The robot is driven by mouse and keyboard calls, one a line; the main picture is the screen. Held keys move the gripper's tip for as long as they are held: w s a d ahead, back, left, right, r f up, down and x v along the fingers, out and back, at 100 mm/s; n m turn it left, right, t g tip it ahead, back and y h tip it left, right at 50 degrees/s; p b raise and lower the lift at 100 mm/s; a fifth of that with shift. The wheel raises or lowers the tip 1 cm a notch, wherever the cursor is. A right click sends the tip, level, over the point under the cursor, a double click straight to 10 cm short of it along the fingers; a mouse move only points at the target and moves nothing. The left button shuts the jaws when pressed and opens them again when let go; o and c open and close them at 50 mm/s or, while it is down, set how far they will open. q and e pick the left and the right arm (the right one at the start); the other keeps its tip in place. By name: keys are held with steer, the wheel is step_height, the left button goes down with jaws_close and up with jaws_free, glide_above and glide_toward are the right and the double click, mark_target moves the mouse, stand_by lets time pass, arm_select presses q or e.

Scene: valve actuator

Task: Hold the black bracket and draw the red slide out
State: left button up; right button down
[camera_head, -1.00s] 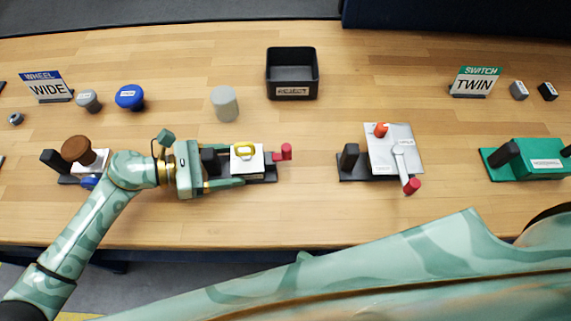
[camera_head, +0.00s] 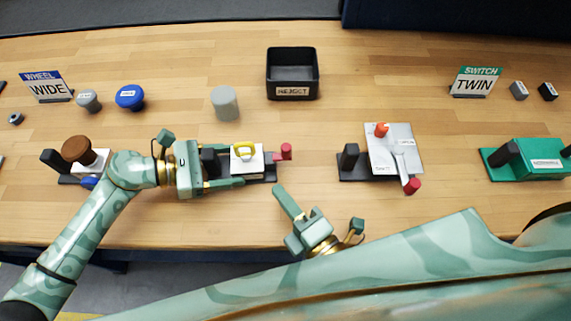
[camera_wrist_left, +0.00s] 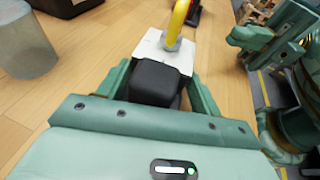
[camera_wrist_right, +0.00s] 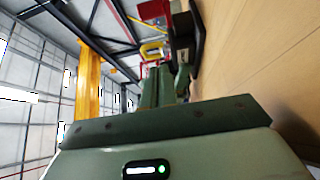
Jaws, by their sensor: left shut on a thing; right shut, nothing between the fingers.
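The black bracket (camera_head: 209,160) stands at the left end of a dark base. It also fills the middle of the left wrist view (camera_wrist_left: 155,82). My left gripper (camera_head: 224,168) is shut on it, one finger on each side. Beside the bracket is a white block (camera_head: 247,165) with a yellow handle (camera_head: 244,151) on top. The red slide (camera_head: 285,151) sticks out at the right end of this unit. My right gripper (camera_head: 280,194) is shut and empty, below and apart from the red slide, near the front of the table. The right wrist view shows its fingers together (camera_wrist_right: 165,85).
A white plate unit (camera_head: 392,148) with a red-tipped lever stands to the right. A green unit (camera_head: 535,157) is at far right. A black reject bin (camera_head: 292,75) and a grey cylinder (camera_head: 225,103) stand behind. A brown-knobbed unit (camera_head: 77,150) is at left.

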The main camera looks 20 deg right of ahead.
mark_target(288, 155)
steer(key=x, duration=0.4)
steer(key=w+d, duration=0.1)
steer(key=d, duration=0.1)
steer(key=shift+w+d, duration=0.65)
steer(key=shift+d, duration=0.05)
steer(key=shift+d, duration=0.1)
steer(key=shift+d, duration=1.1)
steer(key=shift+a, duration=0.1)
